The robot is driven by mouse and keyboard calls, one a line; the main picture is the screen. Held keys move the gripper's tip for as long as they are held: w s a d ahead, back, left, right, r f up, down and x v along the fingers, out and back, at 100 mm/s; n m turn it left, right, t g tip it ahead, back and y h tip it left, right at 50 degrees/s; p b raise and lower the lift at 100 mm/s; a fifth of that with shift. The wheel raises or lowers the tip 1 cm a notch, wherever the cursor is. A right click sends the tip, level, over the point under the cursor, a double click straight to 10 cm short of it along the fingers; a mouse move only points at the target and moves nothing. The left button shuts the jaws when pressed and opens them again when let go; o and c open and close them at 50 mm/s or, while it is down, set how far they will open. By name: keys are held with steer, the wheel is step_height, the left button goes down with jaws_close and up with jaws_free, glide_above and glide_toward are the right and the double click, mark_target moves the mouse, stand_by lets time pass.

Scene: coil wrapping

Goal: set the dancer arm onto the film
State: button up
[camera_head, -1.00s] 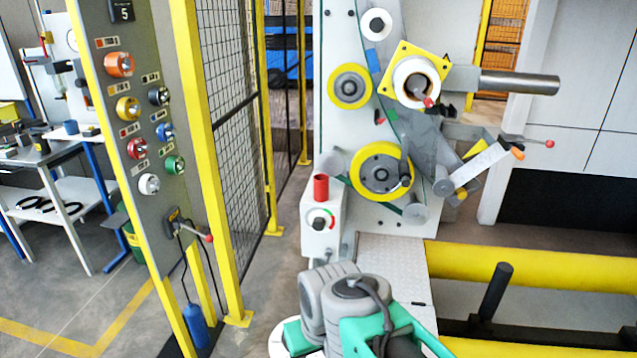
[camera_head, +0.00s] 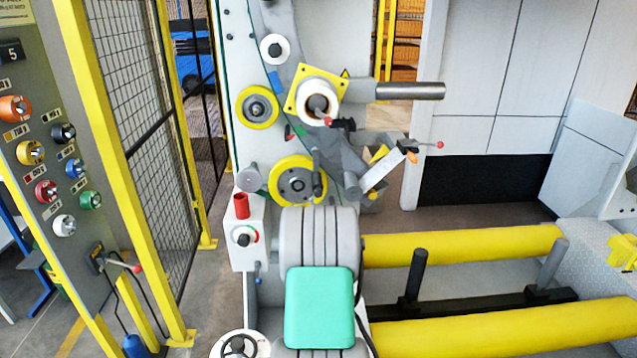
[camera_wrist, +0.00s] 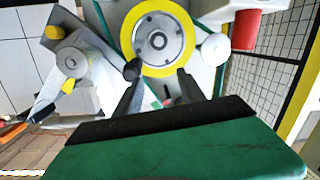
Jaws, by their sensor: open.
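A dark lever with a rounded end (camera_head: 318,180), which looks like the dancer arm, hangs over the right side of the large yellow-rimmed wheel (camera_head: 291,184). In the wrist view, which shows the machine upside down, its dark end (camera_wrist: 132,69) sits at the left of the wheel (camera_wrist: 176,23), by my left finger's tip. My gripper (camera_wrist: 158,86) is open, its fingers pointing toward the wheel with nothing held between them. The white film roll (camera_head: 303,90) is on a yellow plate above. I cannot make out the film's path clearly.
A red cylinder (camera_head: 241,206) stands on a control box left of my arm. A metal shaft (camera_head: 410,91) and a red-tipped lever (camera_head: 425,143) stick out right. Yellow rollers (camera_head: 470,243) lie low right; a fence (camera_head: 140,100) and knob panel (camera_head: 60,170) stand left.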

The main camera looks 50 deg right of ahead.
mark_target(318, 195)
steer(key=s+d+h, duration=0.2)
steer(key=s+d, duration=0.1)
steer(key=d, duration=0.1)
steer(key=shift+m, duration=0.4)
steer(key=p+x, duration=0.2)
steer(key=x, duration=0.5)
steer(key=shift+d, duration=0.35)
steer(key=shift+w, duration=0.1)
jaws_close()
